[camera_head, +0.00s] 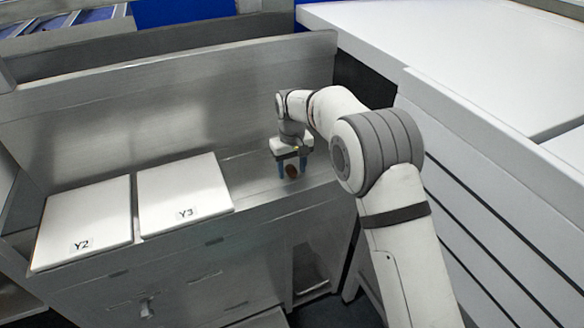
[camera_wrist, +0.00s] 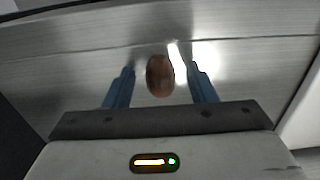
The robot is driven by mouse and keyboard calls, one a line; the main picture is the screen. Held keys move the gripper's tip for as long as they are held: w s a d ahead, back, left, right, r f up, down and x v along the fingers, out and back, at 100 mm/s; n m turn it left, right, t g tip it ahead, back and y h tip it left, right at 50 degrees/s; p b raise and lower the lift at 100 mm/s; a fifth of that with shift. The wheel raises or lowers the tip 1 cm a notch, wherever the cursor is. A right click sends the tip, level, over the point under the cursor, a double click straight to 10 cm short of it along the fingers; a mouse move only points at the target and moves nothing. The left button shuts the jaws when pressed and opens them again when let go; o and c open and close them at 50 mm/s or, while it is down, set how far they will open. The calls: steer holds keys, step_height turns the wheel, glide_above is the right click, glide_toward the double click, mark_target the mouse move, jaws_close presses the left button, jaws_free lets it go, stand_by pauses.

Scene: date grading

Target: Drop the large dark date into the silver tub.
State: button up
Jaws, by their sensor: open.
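A dark reddish-brown date (camera_head: 291,171) is at the right part of the metal bench, between the fingertips of my gripper (camera_head: 290,166). In the wrist view the date (camera_wrist: 160,76) lies between the two blue fingers of my gripper (camera_wrist: 162,70), with a gap on each side. The gripper is open and points down. I cannot tell whether the date touches the metal under it. I cannot make out a silver tub in either view.
White panels marked Y2 (camera_head: 85,222) and Y3 (camera_head: 180,190) lie on the bench left of my gripper. A tall metal back wall (camera_head: 150,105) rises behind them. A white cabinet (camera_head: 460,150) stands on the right. Bare metal lies between Y3 and my gripper.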

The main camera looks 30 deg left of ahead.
mark_target(292, 168)
step_height(292, 168, up, 12)
steer(key=b, duration=0.1)
steer(key=shift+r, duration=0.2)
